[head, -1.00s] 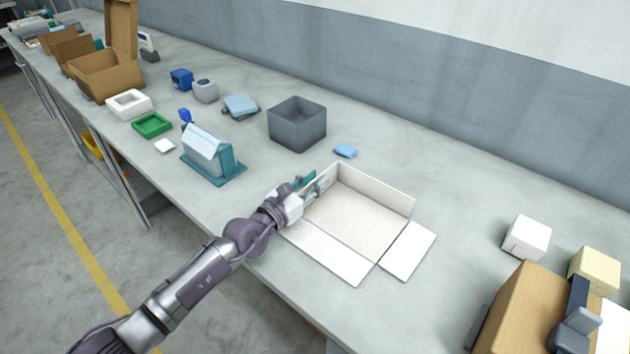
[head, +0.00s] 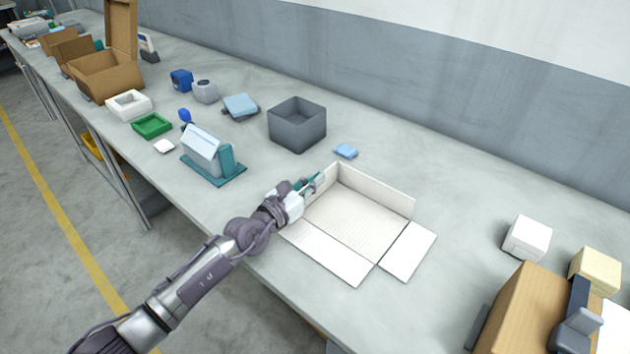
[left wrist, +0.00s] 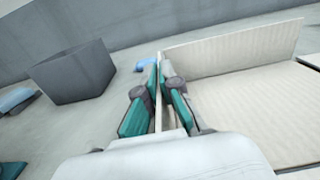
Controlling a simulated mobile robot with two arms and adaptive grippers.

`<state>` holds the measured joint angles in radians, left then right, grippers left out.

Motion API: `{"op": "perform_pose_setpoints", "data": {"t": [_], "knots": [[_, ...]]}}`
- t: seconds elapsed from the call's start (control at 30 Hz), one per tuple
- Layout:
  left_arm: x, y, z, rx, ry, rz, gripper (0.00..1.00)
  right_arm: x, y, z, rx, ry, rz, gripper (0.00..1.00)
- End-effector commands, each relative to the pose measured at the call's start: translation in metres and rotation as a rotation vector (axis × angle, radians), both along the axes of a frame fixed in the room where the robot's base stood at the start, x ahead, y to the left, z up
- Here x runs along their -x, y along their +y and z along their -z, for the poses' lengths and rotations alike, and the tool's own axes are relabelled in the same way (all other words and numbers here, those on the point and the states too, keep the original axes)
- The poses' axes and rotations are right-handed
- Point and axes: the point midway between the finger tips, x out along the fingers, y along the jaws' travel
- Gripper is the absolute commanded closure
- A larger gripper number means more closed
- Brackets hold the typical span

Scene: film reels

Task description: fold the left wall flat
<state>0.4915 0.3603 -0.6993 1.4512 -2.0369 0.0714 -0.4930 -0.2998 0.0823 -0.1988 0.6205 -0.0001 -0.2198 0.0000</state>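A shallow white cardboard box (head: 355,217) lies open on the bench. Its left wall (left wrist: 158,108) stands upright. Its back wall (head: 376,190) also stands upright. Its front wall (head: 328,254) and right wall (head: 408,251) lie flat, folded outward. My left gripper (head: 312,183) is at the left wall, with one finger on each side of it. In the left wrist view the fingers (left wrist: 160,85) are closed on the wall, near together at the tips. The gripper and wrist hide much of the left wall in the head view. My right gripper is not in view.
A grey open bin (head: 297,123) and a small blue block (head: 346,151) stand behind and left of the box. A teal-based holder (head: 213,160) is left of the arm. A white cube (head: 527,237) and brown carton (head: 522,310) are at right. The bench right of the back wall is clear.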

Motion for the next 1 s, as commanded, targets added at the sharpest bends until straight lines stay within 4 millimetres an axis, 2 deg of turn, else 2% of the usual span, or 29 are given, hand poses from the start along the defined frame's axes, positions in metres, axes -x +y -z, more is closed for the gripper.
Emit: {"op": "perform_pose_setpoints", "data": {"t": [0.6, 1.0], "knots": [[-0.015, 0.020, 0.006, 0.334, 0.241, -0.002, 1.00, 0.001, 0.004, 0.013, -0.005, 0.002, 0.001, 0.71], [-0.020, 0.027, 0.010, 0.462, 0.334, -0.001, 1.00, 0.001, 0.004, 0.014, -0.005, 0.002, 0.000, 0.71]]}}
